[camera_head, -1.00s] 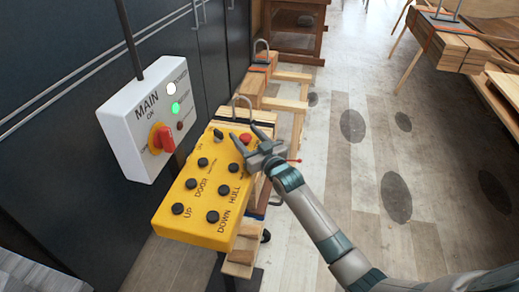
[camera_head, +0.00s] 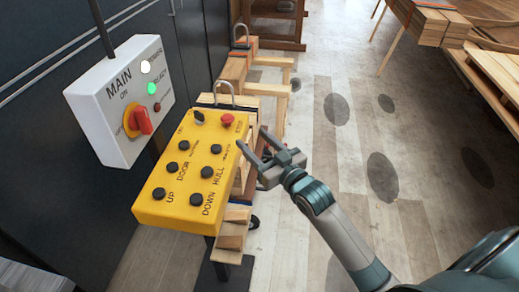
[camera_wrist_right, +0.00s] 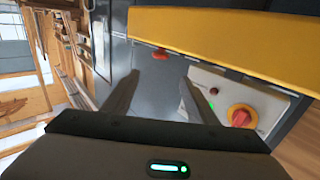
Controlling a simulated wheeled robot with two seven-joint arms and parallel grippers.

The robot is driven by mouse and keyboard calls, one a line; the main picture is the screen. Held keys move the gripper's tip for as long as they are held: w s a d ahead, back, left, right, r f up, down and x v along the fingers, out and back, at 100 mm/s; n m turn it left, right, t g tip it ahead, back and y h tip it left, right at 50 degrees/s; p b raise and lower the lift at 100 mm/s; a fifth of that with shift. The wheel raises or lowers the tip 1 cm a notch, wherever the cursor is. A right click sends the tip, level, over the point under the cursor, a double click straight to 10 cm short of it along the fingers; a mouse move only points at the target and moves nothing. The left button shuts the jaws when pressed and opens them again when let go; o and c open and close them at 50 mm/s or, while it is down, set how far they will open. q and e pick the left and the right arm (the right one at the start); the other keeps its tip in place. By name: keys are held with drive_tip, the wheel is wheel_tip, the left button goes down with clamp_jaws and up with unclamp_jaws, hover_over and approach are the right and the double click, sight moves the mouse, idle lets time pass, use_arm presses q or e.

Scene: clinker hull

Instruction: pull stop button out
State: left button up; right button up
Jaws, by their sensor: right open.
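The red stop button (camera_head: 228,120) sits at the top right of the yellow control box (camera_head: 163,213), among several black buttons. In the right wrist view a small red piece (camera_wrist_right: 160,54), likely the stop button, shows below the edge of the yellow box (camera_wrist_right: 230,38). My right gripper (camera_head: 252,138) is open and empty, to the right of the box and apart from the button. Its two fingers also show in the right wrist view (camera_wrist_right: 153,88), with nothing between them. My left gripper is not in view.
A white MAIN box (camera_head: 112,118) with a red rotary switch (camera_head: 141,121) and a lit green lamp (camera_head: 152,88) hangs at left. Wooden planks and trestles (camera_head: 240,70) stand behind the yellow box.

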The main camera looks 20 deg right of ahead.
drive_tip(key=shift+s+d, duration=0.15)
drive_tip(key=shift+s, duration=0.8)
drive_tip(key=s+d+f+g+h, duration=0.1)
drive_tip(key=f+g, duration=0.1)
drive_tip(key=f, duration=0.9)
drive_tip(key=s+d+f+m+g+h+b, duration=0.1)
drive_tip(key=s+f+g, duration=0.1)
drive_tip(key=f, duration=1)
drive_tip(key=s+d+f+g, duration=0.1)
drive_tip(key=f+g, duration=0.1)
drive_tip(key=f, duration=0.9)
drive_tip(key=s+f+g, duration=0.2)
drive_tip(key=s+f, duration=0.6)
drive_tip(key=f, duration=0.6)
drive_tip(key=s+a+f+g, duration=0.1)
drive_tip(key=s+f+g, duration=0.2)
drive_tip(key=s+f, duration=0.5)
drive_tip(key=s+a+f+g+h+b, duration=0.1)
drive_tip(key=s+f, duration=0.7)
drive_tip(key=s, duration=1.2)
drive_tip(key=s+a+f+n+g, duration=0.1)
drive_tip(key=s+f+g, duration=0.3)
drive_tip(key=s+f, duration=0.4)
drive_tip(key=s, duration=0.6)
drive_tip(key=shift+g+b, duration=0.3)
drive_tip(key=shift+b, duration=0.1)
